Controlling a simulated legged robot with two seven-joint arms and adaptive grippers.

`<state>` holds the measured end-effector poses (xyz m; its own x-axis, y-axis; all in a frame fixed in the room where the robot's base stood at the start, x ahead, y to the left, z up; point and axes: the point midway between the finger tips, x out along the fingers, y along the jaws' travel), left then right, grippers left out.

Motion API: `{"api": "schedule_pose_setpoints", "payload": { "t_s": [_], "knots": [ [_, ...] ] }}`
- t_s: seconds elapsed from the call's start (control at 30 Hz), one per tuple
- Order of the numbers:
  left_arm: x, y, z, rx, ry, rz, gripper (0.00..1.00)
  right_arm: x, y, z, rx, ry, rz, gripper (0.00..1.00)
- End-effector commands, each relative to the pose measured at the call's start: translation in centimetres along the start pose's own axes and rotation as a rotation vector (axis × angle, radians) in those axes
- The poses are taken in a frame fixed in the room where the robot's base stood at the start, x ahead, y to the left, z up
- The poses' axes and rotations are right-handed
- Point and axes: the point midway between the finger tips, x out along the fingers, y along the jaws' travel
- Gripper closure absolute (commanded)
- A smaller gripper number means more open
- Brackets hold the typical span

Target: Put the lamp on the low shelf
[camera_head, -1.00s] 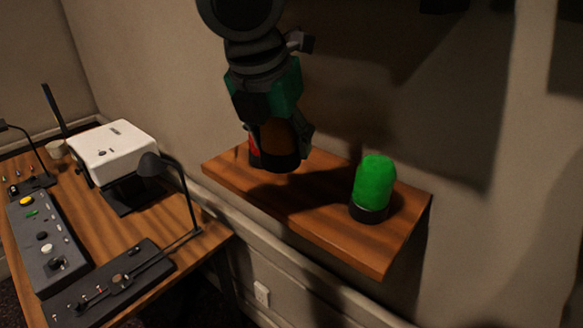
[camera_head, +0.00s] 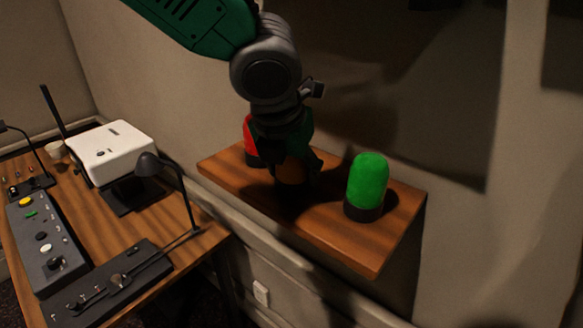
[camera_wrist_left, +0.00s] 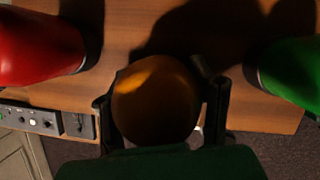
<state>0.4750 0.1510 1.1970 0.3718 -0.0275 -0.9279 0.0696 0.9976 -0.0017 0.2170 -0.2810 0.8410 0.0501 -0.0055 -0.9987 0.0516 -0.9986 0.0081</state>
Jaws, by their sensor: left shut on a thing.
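The amber lamp (camera_wrist_left: 155,100) is between the two fingers of my left gripper (camera_wrist_left: 160,112) in the left wrist view. In the head view the left gripper (camera_head: 290,158) is shut on it, low over the wooden low shelf (camera_head: 335,242). The amber lamp (camera_head: 291,172) is mostly hidden there by the gripper and dark shadow. It looks upright, at or just above the shelf; I cannot tell whether its base touches. My right gripper is not in view.
A red lamp (camera_head: 250,140) stands on the shelf to the left, partly hidden by my gripper. A green lamp (camera_head: 368,180) stands to the right. The desk (camera_head: 205,240) with control panels, a white box (camera_head: 112,150) and a small desk lamp (camera_head: 150,165) is at left.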

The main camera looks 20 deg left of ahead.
Motion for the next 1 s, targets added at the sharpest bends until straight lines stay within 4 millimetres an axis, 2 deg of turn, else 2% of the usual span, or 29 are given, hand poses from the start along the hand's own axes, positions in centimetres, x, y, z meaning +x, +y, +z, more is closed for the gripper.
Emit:
{"api": "schedule_pose_setpoints", "payload": {
  "t_s": [0.07,0.1,0.17,0.67,0.77,1.0],
  "knots": [
    [0.2,0.2,-0.1,-0.001,0.000,-0.001,1.00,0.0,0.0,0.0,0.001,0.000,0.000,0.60],
    [0.3,0.3,-0.1,-0.001,0.000,-0.002,0.47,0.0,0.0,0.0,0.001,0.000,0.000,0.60],
    [0.2,0.4,-0.1,-0.002,0.000,-0.003,0.30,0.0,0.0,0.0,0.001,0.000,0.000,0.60],
    [-0.2,0.4,0.1,-0.003,-0.001,-0.003,0.30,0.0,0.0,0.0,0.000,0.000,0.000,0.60],
    [-1.5,0.2,0.2,-0.004,-0.004,-0.003,0.30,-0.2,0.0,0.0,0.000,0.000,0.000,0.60],
    [-6.7,0.4,0.1,-0.003,-0.004,-0.006,0.30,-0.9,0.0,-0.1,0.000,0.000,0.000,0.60]
  ]
}}
